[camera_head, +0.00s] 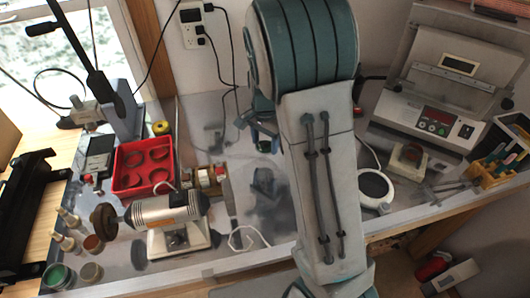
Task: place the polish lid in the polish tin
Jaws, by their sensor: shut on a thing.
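My gripper (258,132) shows only in part, behind my large arm link, over the back middle of the bench. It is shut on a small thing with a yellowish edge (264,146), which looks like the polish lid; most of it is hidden. An open round tin with green contents (58,276), which looks like the polish tin, stands at the bench's front left corner, far to the left of my gripper. A second small round tin (90,272) stands right beside it.
A bench polishing motor (172,219) and a brown jar (93,244) stand near the tins. Small bottles (68,217) and a red tray (143,166) lie behind.

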